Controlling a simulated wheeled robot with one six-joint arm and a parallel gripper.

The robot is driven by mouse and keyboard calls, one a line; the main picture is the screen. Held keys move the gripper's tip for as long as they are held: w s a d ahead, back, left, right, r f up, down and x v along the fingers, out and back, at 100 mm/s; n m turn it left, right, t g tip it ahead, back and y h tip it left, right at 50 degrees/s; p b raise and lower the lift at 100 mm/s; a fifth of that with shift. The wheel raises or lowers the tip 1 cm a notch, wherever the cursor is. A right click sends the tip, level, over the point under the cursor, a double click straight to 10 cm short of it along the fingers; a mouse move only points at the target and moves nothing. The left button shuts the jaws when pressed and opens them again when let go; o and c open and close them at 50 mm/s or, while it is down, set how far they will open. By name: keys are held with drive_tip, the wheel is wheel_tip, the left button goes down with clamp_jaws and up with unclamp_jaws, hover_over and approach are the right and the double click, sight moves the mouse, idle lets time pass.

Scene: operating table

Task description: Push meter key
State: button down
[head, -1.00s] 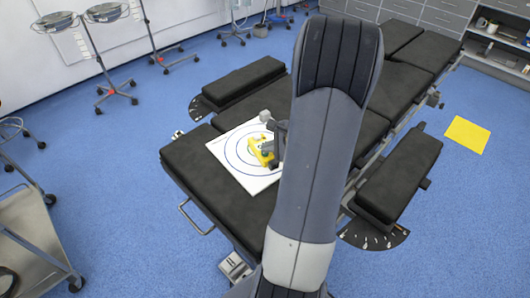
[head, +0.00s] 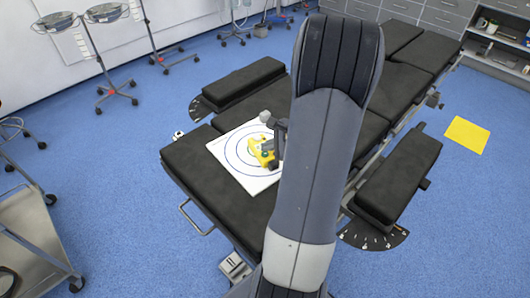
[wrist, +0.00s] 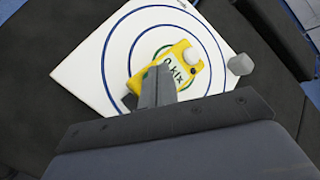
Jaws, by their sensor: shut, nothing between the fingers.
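The yellow meter (head: 256,152) lies on a white board with blue rings on the table. In the head view my gripper (head: 274,156) is small and partly covered by my arm. The fingers hide part of the meter's face. I cannot tell whether the tips touch it.
The white board (head: 232,174) lies on the black operating table (head: 202,187). A pale grey block (wrist: 240,65) shows at the board's right in the wrist view. A black side pad (head: 400,175) stands right of the table. The board's left part is clear.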

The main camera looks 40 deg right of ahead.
sight(268, 156)
drive_tip(key=shift+r+p, duration=2.05)
drive_tip(key=shift+r, duration=0.9)
